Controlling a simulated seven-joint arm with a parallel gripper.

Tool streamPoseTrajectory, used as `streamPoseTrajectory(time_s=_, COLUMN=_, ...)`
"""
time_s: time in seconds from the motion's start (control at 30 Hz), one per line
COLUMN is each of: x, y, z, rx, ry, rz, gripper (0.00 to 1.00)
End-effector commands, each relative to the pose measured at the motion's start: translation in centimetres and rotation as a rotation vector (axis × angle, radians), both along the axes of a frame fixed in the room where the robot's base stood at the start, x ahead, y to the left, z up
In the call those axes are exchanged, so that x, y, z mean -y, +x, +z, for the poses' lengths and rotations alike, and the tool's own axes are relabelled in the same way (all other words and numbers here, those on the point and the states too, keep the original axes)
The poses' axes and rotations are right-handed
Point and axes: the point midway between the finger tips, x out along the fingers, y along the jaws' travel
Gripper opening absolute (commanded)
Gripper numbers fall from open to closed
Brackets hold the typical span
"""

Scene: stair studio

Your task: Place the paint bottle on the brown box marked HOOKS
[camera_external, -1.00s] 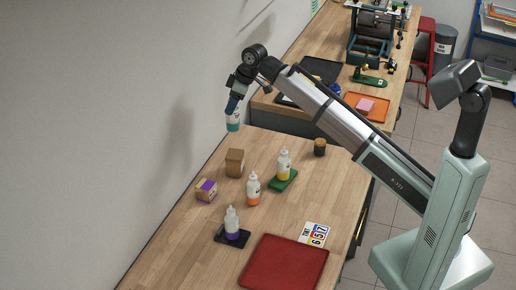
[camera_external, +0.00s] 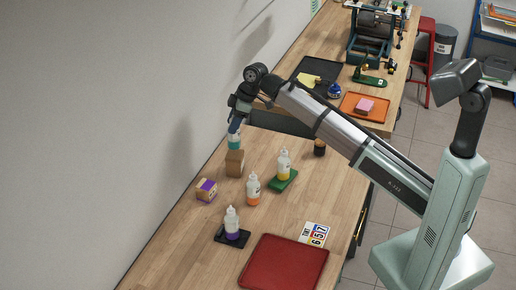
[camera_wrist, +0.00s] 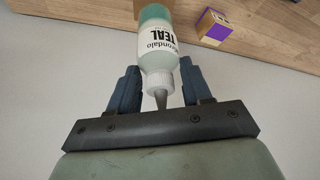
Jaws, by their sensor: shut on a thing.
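The paint bottle, with a teal body, white label reading TEAL and pale nozzle, is held in my gripper (camera_wrist: 160,85); it fills the middle of the wrist view (camera_wrist: 158,45). In the external view my gripper (camera_external: 236,124) holds the bottle (camera_external: 234,142) upright, its lower end overlapping the top of a plain brown box (camera_external: 235,165). I cannot tell whether they touch. A second brown box with a purple patch (camera_external: 206,190) stands nearer on the left; it also shows in the wrist view (camera_wrist: 213,26). No HOOKS marking is legible on either box.
A white bottle with orange (camera_external: 253,190), one with yellow (camera_external: 284,165) on a green block, and one with purple (camera_external: 232,224) on a black pad stand nearby. A dark jar (camera_external: 319,148), a red tray (camera_external: 285,264) and a number card (camera_external: 314,235) lie rightward. The wall is close on the left.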

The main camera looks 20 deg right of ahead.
Motion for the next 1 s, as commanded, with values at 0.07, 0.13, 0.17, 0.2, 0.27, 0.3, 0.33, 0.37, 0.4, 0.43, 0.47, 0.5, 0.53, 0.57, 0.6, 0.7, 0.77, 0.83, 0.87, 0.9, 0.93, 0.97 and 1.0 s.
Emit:
streamPoseTrajectory(time_s=0.07, x=0.1, y=-0.1, z=-1.0, rx=-0.002, ry=-0.001, rz=-0.001, gripper=0.00)
streamPoseTrajectory(time_s=0.13, x=0.1, y=-0.1, z=-1.9, rx=-0.002, ry=-0.001, rz=-0.001, gripper=0.00)
streamPoseTrajectory(time_s=0.17, x=0.1, y=-0.1, z=-2.3, rx=-0.002, ry=-0.001, rz=-0.001, gripper=0.00)
streamPoseTrajectory(time_s=0.2, x=0.1, y=-0.1, z=-2.7, rx=-0.002, ry=-0.001, rz=-0.001, gripper=0.00)
streamPoseTrajectory(time_s=0.27, x=0.0, y=-0.1, z=-3.1, rx=-0.001, ry=-0.001, rz=-0.001, gripper=0.00)
streamPoseTrajectory(time_s=0.3, x=0.0, y=0.0, z=-3.1, rx=0.000, ry=0.000, rz=-0.001, gripper=0.00)
streamPoseTrajectory(time_s=0.33, x=0.0, y=0.0, z=-3.1, rx=0.000, ry=0.000, rz=-0.001, gripper=0.00)
streamPoseTrajectory(time_s=0.37, x=0.0, y=0.0, z=-3.1, rx=0.000, ry=0.000, rz=-0.001, gripper=0.00)
streamPoseTrajectory(time_s=0.4, x=0.0, y=0.0, z=-3.1, rx=0.000, ry=0.000, rz=-0.001, gripper=0.00)
streamPoseTrajectory(time_s=0.43, x=0.0, y=0.0, z=-3.1, rx=0.000, ry=0.000, rz=-0.001, gripper=0.00)
streamPoseTrajectory(time_s=0.47, x=0.0, y=0.0, z=-3.1, rx=0.000, ry=0.000, rz=-0.001, gripper=0.00)
streamPoseTrajectory(time_s=0.5, x=0.0, y=0.0, z=-3.1, rx=0.000, ry=0.000, rz=-0.001, gripper=0.00)
streamPoseTrajectory(time_s=0.53, x=0.0, y=0.0, z=-3.1, rx=0.000, ry=0.000, rz=-0.001, gripper=0.00)
streamPoseTrajectory(time_s=0.57, x=0.0, y=0.0, z=-3.1, rx=0.000, ry=0.000, rz=-0.001, gripper=0.00)
streamPoseTrajectory(time_s=0.6, x=0.0, y=0.0, z=-3.2, rx=0.000, ry=0.000, rz=-0.001, gripper=0.00)
streamPoseTrajectory(time_s=0.7, x=0.0, y=0.0, z=-3.4, rx=-0.001, ry=-0.001, rz=-0.001, gripper=0.53)
streamPoseTrajectory(time_s=0.77, x=0.0, y=0.0, z=-3.3, rx=-0.001, ry=-0.001, rz=-0.001, gripper=0.58)
streamPoseTrajectory(time_s=0.83, x=0.0, y=0.0, z=-3.3, rx=-0.001, ry=-0.001, rz=-0.001, gripper=0.65)
streamPoseTrajectory(time_s=0.87, x=0.0, y=0.0, z=-3.3, rx=-0.001, ry=-0.001, rz=-0.001, gripper=0.68)
streamPoseTrajectory(time_s=0.9, x=0.0, y=0.0, z=-3.3, rx=-0.001, ry=-0.001, rz=-0.001, gripper=0.72)
streamPoseTrajectory(time_s=0.93, x=0.0, y=0.0, z=-3.3, rx=-0.001, ry=-0.001, rz=-0.001, gripper=0.74)
streamPoseTrajectory(time_s=0.97, x=0.0, y=0.0, z=-3.3, rx=-0.001, ry=-0.001, rz=-0.001, gripper=0.74)
streamPoseTrajectory(time_s=1.0, x=0.0, y=0.0, z=-3.3, rx=-0.001, ry=-0.001, rz=-0.001, gripper=0.74)
